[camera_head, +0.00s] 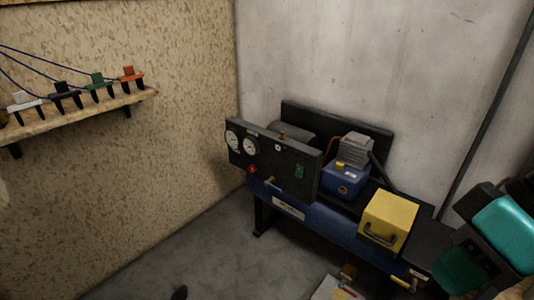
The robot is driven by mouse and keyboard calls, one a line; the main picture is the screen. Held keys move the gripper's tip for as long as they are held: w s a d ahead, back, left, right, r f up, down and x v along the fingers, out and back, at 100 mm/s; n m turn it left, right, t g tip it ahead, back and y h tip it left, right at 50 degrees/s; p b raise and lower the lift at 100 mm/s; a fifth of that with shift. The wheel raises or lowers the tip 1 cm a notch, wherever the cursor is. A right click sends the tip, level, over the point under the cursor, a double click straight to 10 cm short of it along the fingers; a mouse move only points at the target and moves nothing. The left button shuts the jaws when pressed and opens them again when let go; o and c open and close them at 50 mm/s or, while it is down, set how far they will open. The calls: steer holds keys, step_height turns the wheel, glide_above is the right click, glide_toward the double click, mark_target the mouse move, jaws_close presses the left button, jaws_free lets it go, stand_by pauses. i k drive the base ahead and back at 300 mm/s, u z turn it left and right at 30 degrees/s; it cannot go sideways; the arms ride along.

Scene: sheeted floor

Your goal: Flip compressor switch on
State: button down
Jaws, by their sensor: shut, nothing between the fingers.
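The compressor unit stands on a blue and black bench (318,220) against the back wall. Its dark upright front panel (275,160) carries two round white gauges (241,142) at the left. A small green switch-like part (299,171) sits near the panel's right edge, and a red knob (251,169) sits at its lower left. The switch's position is too small to tell. A blue and grey motor or pump (345,178) stands right of the panel.
A yellow box (388,220) with a dark handle sits on the bench's right part. A wall shelf (75,112) holds several coloured clamp-like items at left. Grey floor (195,260) before the bench is mostly clear.

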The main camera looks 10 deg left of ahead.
mark_target(299, 170)
steer(key=k, duration=0.65)
steer(key=u, duration=0.65)
steer(key=i, duration=1.6)
steer(key=z, duration=0.4)
